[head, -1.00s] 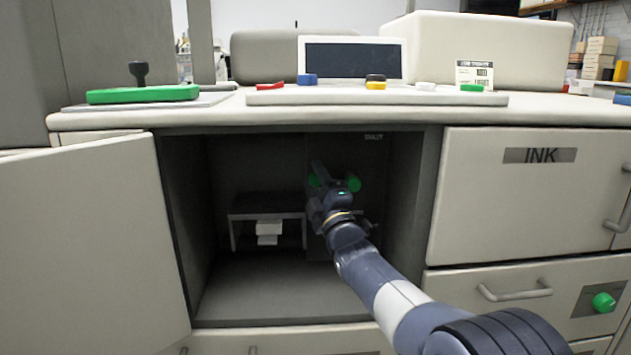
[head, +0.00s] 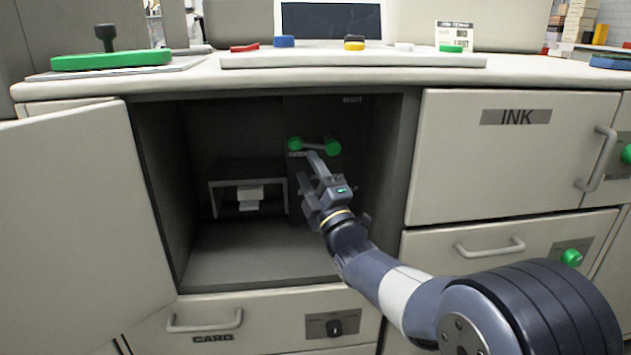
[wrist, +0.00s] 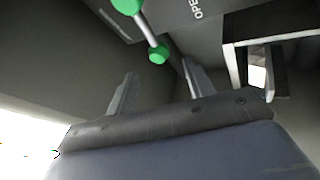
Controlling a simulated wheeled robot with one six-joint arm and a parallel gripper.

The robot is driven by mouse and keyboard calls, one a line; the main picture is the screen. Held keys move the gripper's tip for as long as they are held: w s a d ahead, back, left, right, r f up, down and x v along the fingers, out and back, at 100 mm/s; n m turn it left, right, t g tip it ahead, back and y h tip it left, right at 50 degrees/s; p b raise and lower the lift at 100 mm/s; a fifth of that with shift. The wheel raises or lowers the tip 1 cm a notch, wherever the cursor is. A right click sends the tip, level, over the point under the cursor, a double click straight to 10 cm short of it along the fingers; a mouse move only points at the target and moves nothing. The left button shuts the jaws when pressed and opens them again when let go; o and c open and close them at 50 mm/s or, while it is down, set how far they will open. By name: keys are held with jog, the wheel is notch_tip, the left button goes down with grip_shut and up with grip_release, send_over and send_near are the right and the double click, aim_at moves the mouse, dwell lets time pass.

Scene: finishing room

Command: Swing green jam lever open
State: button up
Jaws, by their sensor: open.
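The green jam lever (head: 314,146) is inside the open compartment, on its back right panel. It has a green knob at each end of a pale bar. In the wrist view the lever (wrist: 150,32) runs diagonally at the top, beyond my fingertips. My gripper (head: 308,172) is inside the compartment, just below the lever in the head view. Its jaws are apart and empty in the wrist view (wrist: 160,85). I see no contact between the fingers and the lever. Lettering beginning "OPE" shows beside the lever in the wrist view.
The compartment door (head: 80,200) stands open at the left. A small shelf (head: 248,170) with pale paper sits at the compartment's back left. The INK door (head: 510,160) is shut at the right. The counter (head: 300,75) runs above, bearing a green-based stamp (head: 110,58).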

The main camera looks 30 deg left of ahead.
aim_at(299, 145)
jog(key=shift+v, duration=1.3)
jog(key=shift+w+a, duration=0.1)
jog(key=b+x, duration=0.1)
jog(key=x, duration=0.9)
jog(key=shift+a+r, duration=0.15)
jog(key=shift+a, duration=0.05)
jog(key=shift+w, duration=0.1)
jog(key=p+v, duration=0.1)
jog(key=v, duration=0.9)
jog(key=x, duration=1)
jog(key=shift+a+r+b, duration=0.1)
jog(key=shift+r+b, duration=0.15)
jog(key=shift+b, duration=0.05)
jog(key=shift+d+r+m+t+h+p, duration=0.15)
jog(key=shift+r+m+t+p, duration=0.2)
jog(key=shift+m, duration=0.4)
jog(key=shift+d+r+m+t+h+p, duration=0.15)
jog(key=shift+m+t, duration=0.3)
jog(key=shift+m, duration=0.3)
jog(key=shift+a, duration=0.1)
